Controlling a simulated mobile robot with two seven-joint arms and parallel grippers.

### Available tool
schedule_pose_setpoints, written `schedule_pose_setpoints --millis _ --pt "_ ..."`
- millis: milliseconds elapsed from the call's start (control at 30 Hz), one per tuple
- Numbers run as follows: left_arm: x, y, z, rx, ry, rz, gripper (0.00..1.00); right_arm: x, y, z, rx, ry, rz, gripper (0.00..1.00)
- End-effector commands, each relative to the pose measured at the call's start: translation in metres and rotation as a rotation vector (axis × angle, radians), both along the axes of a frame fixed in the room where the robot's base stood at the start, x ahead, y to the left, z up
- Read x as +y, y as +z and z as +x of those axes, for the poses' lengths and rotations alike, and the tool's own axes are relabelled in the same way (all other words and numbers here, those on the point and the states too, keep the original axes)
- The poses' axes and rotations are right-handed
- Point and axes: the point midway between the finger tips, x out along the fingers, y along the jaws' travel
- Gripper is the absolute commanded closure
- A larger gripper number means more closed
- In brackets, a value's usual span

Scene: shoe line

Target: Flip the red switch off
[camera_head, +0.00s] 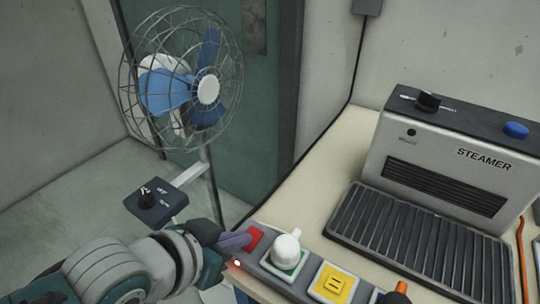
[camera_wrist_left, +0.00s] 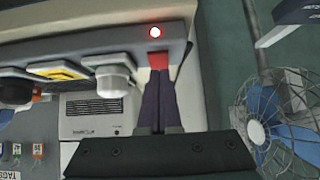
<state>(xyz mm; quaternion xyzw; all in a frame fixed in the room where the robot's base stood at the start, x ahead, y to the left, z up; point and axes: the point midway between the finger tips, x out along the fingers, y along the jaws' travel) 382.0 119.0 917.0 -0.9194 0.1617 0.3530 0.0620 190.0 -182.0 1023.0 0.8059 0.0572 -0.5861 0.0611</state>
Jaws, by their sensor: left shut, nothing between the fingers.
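The red switch (camera_head: 255,236) sits at the left end of a grey control strip on the table edge. It also shows in the left wrist view (camera_wrist_left: 159,58), just beyond my fingertips. A red light (camera_head: 237,264) glows beside the switch and is bright in the left wrist view (camera_wrist_left: 155,32). My left gripper (camera_head: 244,241) is shut and empty, its purple fingers together. Its tips are at the red switch and seem to touch it; they cover part of it. The exact tilt of the switch is hard to tell. My right gripper is not in view.
On the same strip (camera_head: 263,268) are a white knob (camera_head: 286,247), a yellow button (camera_head: 336,283) and an orange-tipped control (camera_head: 400,289). A steamer (camera_head: 440,150) stands on the table behind. A fan (camera_head: 185,80) with a small control box (camera_head: 155,202) stands at the left.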

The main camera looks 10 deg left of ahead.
Motion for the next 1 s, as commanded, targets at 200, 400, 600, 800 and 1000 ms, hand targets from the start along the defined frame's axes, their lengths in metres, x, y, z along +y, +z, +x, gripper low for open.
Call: schedule_pose_setpoints --millis 200,400,600,800,1000 --pt "0.0 0.016 0.001 0.0 0.0 0.0 1.0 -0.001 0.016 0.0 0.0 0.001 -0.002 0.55" --pt "0.002 0.054 0.001 0.001 0.002 0.001 1.0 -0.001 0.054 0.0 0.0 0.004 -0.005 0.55" --pt "0.016 0.072 -0.038 0.001 0.002 0.0 1.0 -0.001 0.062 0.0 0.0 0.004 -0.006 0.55" --pt "0.026 0.089 -0.064 0.001 0.001 0.0 1.0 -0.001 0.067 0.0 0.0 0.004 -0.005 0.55" --pt "0.029 0.096 -0.074 0.001 0.002 0.001 1.0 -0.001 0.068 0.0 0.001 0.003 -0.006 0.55"
